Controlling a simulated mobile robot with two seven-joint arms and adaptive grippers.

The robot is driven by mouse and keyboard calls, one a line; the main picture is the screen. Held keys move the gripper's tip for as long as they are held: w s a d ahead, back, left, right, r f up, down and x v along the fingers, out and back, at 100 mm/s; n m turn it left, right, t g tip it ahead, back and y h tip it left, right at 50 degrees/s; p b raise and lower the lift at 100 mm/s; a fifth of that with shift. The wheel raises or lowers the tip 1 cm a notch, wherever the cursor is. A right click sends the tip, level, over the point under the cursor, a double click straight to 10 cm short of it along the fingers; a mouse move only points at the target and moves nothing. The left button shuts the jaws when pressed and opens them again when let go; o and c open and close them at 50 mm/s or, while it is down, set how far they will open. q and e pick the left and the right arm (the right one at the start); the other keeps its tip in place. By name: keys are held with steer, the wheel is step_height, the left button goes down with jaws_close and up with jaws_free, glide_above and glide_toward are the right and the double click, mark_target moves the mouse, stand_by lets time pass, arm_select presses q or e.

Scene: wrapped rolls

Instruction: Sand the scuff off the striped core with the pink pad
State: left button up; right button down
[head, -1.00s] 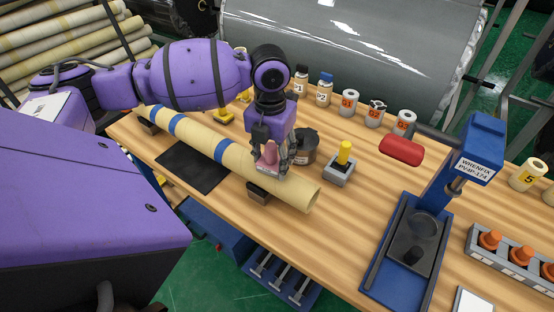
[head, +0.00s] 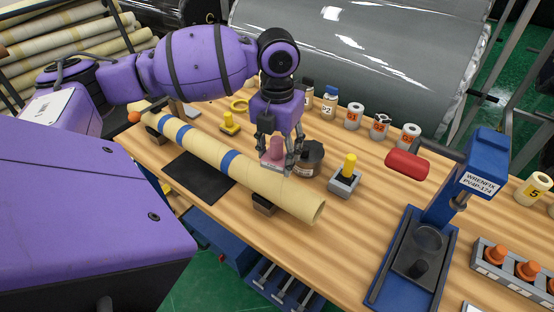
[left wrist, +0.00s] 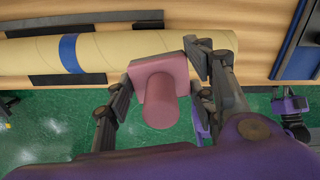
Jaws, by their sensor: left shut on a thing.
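The striped core (head: 290,192) is a long pale-yellow tube with blue bands, lying diagonally across the bench on dark supports. It crosses the top of the left wrist view (left wrist: 110,46), with one blue band showing. My left gripper (head: 277,160) is shut on the pink pad (head: 273,152), a block with a round knob handle. The pad is over or just beside the core's plain end section, right of the last blue band; I cannot tell whether they touch. In the left wrist view the pad (left wrist: 157,85) sits between my fingers. I cannot make out the scuff.
A dark round pot (head: 310,160) stands close right of my left gripper. A yellow-handled tool in a grey block (head: 346,174) and a blue press (head: 420,245) with a red handle stand further right. A black mat (head: 200,178) lies on the near side of the core. Several labelled jars line the back.

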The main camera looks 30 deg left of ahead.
mark_target(277, 138)
arm_select(q)
steer(key=shift+r, duration=0.15)
steer(key=shift+r, duration=1.45)
